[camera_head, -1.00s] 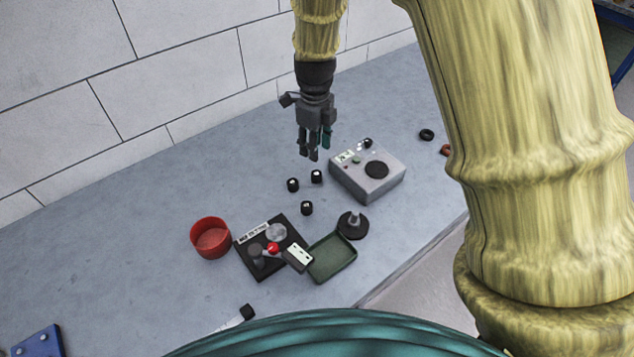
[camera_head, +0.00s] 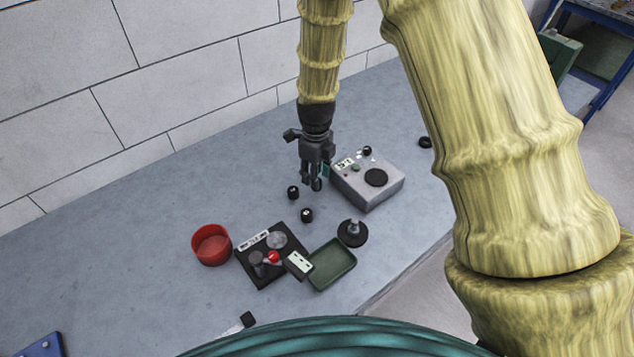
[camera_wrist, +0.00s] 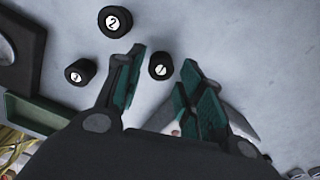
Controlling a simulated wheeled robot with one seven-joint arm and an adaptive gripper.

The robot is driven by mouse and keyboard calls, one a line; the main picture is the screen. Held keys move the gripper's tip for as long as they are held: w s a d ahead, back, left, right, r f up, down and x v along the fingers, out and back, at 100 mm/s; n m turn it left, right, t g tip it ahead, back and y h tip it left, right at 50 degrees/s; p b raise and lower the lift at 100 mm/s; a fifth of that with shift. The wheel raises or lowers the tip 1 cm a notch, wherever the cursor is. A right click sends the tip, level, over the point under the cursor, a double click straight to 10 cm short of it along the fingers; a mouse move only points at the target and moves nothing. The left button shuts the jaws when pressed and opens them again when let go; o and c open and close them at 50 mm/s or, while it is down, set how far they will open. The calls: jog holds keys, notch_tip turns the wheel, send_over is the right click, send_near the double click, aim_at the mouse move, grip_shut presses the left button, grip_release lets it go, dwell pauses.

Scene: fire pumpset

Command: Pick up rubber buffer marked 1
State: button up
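My gripper (camera_head: 313,184) (camera_wrist: 163,56) points down over the bench, with its fingers apart. In the wrist view a black rubber buffer (camera_wrist: 158,66) with a white-disc label lies between the fingertips, with space on both sides; its mark is too small to read surely. A buffer marked 2 (camera_wrist: 115,22) stands at the top. A third buffer (camera_wrist: 80,71) is left of the fingers, its mark unclear. In the head view two buffers, one (camera_head: 293,192) left of my fingers and one (camera_head: 307,215) below them, are plain. The third is mostly hidden by my fingers.
A grey box with a black disc (camera_head: 367,190) stands close right of my gripper. A black round stand (camera_head: 352,240), a green tray (camera_head: 334,278), a black panel with a red knob (camera_head: 258,278) and a red bowl (camera_head: 212,260) are nearer. Bare bench lies left.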

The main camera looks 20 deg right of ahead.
jog(key=shift+d+f+p, duration=0.1)
jog(key=shift+f+p, duration=0.25)
jog(key=shift+f, duration=1.3)
jog(key=shift+c, duration=0.3)
jog(key=c, duration=0.6)
